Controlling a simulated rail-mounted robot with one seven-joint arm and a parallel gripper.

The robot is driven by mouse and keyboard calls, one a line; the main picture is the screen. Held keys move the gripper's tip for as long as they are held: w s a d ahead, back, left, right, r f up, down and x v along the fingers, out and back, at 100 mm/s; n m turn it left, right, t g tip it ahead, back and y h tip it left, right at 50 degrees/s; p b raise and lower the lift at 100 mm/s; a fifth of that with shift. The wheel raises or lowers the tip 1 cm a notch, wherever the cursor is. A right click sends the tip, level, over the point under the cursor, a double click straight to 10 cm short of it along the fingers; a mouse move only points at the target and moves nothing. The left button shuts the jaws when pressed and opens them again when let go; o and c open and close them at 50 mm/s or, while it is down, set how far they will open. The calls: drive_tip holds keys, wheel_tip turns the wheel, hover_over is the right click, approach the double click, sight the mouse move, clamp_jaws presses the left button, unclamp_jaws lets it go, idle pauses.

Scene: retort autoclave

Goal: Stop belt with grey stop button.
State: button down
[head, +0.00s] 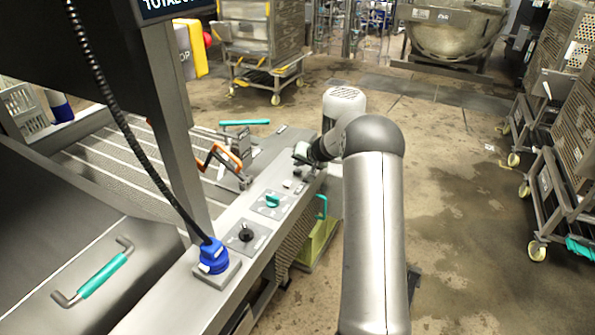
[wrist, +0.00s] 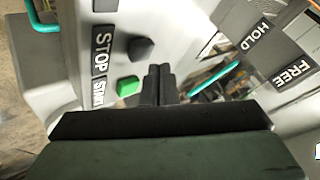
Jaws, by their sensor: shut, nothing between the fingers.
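The dark grey stop button (wrist: 141,48) sits beside the STOP label (wrist: 103,46) on the pale panel in the wrist view. The green start button (wrist: 128,86) is beside it, nearer the bottom of the picture, next to a partly hidden START label (wrist: 98,92). My gripper (wrist: 159,72) is shut and empty. Its fingertips appear just right of the two buttons; I cannot tell whether they touch anything. In the head view my gripper (head: 301,156) is at the far end of the control rail (head: 222,231), and the stop button cannot be made out there.
The rail also carries a teal knob (head: 271,200), a black knob (head: 246,233) and a blue connector (head: 213,256) with a black cable. An orange-handled lever (head: 226,160) stands left of my gripper. HOLD and FREE labels show in the wrist view.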

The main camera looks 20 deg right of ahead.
sight(299, 172)
drive_tip(key=shift+f, duration=0.2)
drive_tip(key=shift+f+b, duration=0.3)
drive_tip(key=shift+b, duration=0.55)
drive_tip(key=shift+f+b, duration=0.5)
drive_tip(key=shift+b, duration=0.3)
idle(0.3)
drive_tip(key=shift+r, duration=0.1)
drive_tip(key=shift+r+p, duration=0.3)
drive_tip(key=shift+r, duration=0.55)
drive_tip(key=shift+r, duration=0.15)
drive_tip(key=shift+r+p, duration=1.15)
drive_tip(key=shift+r, duration=1.25)
